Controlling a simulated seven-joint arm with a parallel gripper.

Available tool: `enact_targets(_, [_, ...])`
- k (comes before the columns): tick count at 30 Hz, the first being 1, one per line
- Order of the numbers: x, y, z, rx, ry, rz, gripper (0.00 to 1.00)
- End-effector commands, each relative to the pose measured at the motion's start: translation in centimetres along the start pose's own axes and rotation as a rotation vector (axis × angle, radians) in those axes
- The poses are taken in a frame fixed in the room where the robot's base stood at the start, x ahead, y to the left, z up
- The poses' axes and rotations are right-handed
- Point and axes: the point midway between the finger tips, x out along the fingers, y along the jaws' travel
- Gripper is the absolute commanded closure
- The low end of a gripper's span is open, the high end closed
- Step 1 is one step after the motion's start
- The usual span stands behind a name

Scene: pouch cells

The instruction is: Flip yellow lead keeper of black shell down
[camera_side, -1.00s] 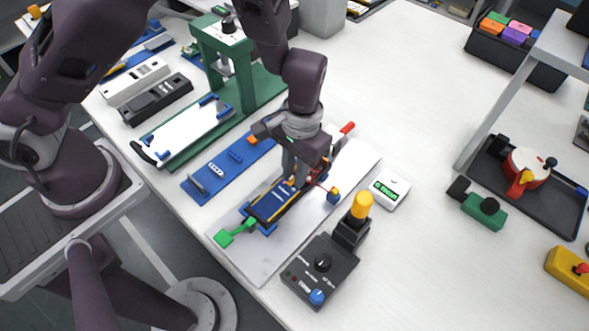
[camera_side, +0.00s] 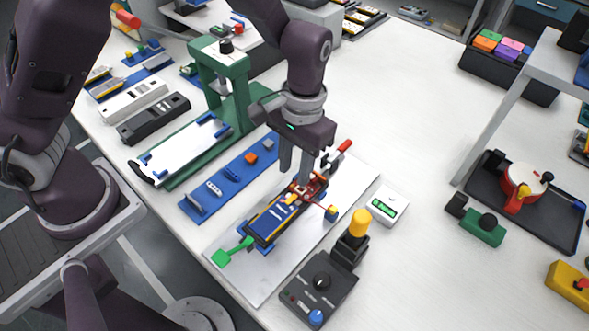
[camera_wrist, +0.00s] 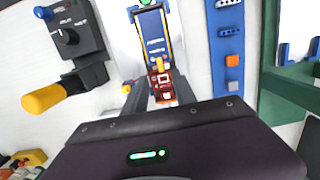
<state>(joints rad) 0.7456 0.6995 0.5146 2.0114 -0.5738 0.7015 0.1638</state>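The black shell (camera_side: 272,222) lies in a blue holder on the white plate (camera_side: 232,270), with a dark blue, yellow-edged cell in it. It also shows in the wrist view (camera_wrist: 155,38). A small yellow piece, apparently the lead keeper (camera_side: 291,199), is at the shell's far end beside red-brown parts. In the wrist view the yellow piece (camera_wrist: 159,65) stands over the red block; whether it is up or flat I cannot tell. My gripper (camera_side: 293,182) is just above and behind this end, fingers apart and empty. The fingertips are partly hidden near the red parts.
A green-handled lever (camera_side: 228,254) is at the near end. A red-handled lever (camera_side: 340,149) and a thin red rod with a yellow-blue end (camera_side: 331,213) are close to the gripper. A blue rail (camera_side: 232,175) lies left.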

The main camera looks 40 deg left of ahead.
Motion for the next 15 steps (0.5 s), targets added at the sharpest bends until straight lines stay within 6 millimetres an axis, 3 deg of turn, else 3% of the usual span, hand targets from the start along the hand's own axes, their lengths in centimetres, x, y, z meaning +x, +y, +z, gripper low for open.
enact_targets(2, [-0.4,0.1,0.0,0.001,0.0,0.005,0.77])
enact_targets(5, [-4.6,0.8,0.7,0.008,-0.001,0.022,0.97])
enact_targets(8, [-7.2,0.3,1.4,0.002,0.003,0.003,1.0])
enact_targets(11, [-6.6,0.2,1.5,-0.001,-0.003,-0.004,1.0])
enact_targets(15, [-3.9,0.2,1.6,-0.001,-0.007,-0.005,1.0])
